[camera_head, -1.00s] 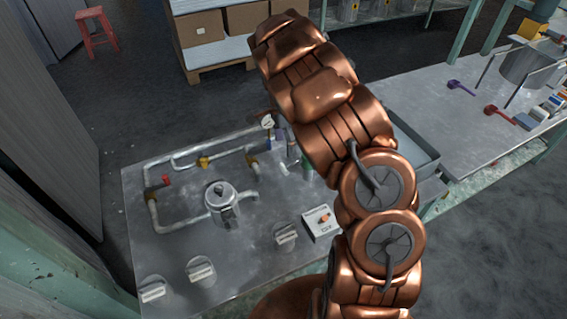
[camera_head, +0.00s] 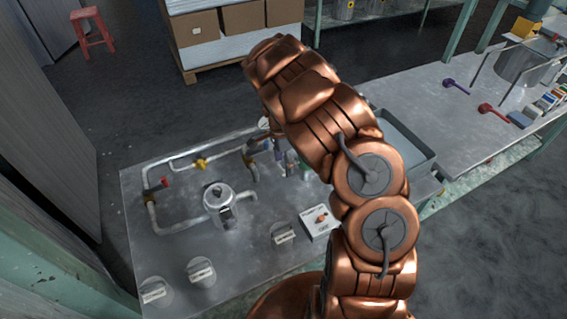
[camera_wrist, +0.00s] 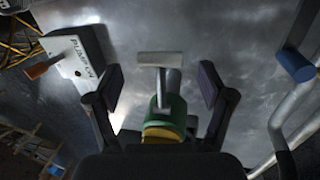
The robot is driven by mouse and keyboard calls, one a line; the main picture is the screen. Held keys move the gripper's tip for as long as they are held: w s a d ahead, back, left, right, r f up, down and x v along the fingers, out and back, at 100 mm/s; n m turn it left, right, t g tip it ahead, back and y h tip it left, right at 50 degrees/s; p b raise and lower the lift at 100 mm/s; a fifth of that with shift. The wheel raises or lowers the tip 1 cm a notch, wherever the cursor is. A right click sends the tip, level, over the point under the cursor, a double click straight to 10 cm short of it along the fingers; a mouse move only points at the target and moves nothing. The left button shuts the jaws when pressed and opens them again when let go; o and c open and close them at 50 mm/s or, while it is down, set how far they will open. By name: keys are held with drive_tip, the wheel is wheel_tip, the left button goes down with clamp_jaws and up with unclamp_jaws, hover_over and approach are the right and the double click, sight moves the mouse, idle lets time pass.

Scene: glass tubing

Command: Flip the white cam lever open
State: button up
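A pale T-shaped lever (camera_wrist: 160,62), which looks like the white cam lever, sits near the middle of the wrist view. Its stem runs down to a green fitting (camera_wrist: 168,118) with a yellow ring below it. My gripper (camera_wrist: 161,78) is open, one dark finger on each side of the lever, with visible gaps between. I cannot tell whether its tips are level with the lever in depth.
A white switch box (camera_wrist: 80,52) with an orange knob stands left of the gripper; the head view shows it too (camera_head: 319,222). A pipe with a blue end (camera_wrist: 295,65) rises at right. Pipes and a metal pot (camera_head: 219,200) stand on the steel bench (camera_head: 250,255). A grey tray (camera_head: 405,140) lies behind my arm.

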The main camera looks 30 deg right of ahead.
drive_tip(key=c, duration=1)
drive_tip(key=shift+y+b, duration=0.3)
drive_tip(key=shift+d+r+y+b, duration=0.1)
drive_tip(key=shift+r+y+b, duration=0.4)
drive_tip(key=shift+y, duration=0.5)
drive_tip(key=shift+s, duration=0.1)
drive_tip(key=o, duration=1.2)
drive_tip(key=shift+r, duration=0.15)
